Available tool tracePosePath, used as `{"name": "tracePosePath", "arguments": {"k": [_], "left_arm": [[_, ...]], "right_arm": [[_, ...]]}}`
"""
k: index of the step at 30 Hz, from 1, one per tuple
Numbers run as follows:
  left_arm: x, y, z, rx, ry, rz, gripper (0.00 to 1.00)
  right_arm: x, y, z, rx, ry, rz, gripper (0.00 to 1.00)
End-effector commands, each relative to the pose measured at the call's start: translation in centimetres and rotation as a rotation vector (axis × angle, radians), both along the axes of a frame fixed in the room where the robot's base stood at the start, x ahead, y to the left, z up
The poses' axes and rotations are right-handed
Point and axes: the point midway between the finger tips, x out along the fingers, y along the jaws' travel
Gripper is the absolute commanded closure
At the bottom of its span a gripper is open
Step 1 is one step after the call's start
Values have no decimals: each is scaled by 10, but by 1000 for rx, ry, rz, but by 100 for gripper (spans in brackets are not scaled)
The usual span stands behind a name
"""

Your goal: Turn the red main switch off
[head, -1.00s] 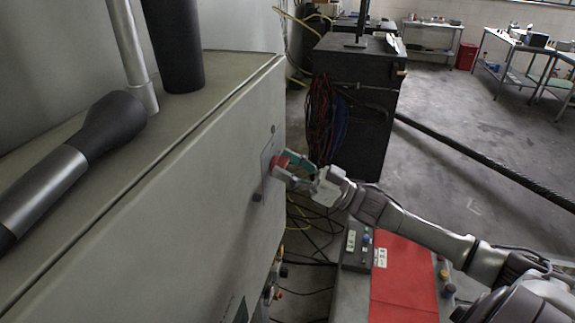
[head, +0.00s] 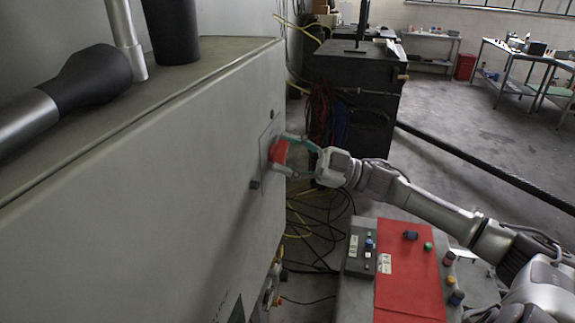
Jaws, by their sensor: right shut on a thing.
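The red main switch (head: 279,152) sits on a plate on the right-hand face of the large grey cabinet (head: 150,190). My right gripper (head: 285,157) reaches it from the right. Its fingers are shut on the red switch, one above and one below it. The exact turn angle of the switch is hard to tell at this size. My left gripper is not in this view.
A small black knob (head: 255,184) is below the switch plate. A control desk with a red top (head: 405,285) and several buttons stands below my right arm. A dark cabinet (head: 365,75) with hanging cables stands behind. Cables lie on the floor.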

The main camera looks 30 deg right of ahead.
Motion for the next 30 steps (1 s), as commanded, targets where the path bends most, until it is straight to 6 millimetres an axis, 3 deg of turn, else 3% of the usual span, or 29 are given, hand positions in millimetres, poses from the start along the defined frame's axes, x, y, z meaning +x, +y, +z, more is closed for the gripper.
{"name": "tracePosePath", "arguments": {"k": [1, 12, 30], "left_arm": [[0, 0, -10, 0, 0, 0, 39], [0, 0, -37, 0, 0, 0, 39], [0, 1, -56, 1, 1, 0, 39]], "right_arm": [[0, 0, -3, -35, -33, -1, 76], [0, 0, -1, -304, -260, -1, 76], [-1, 1, 1, -662, -565, -2, 76]]}}
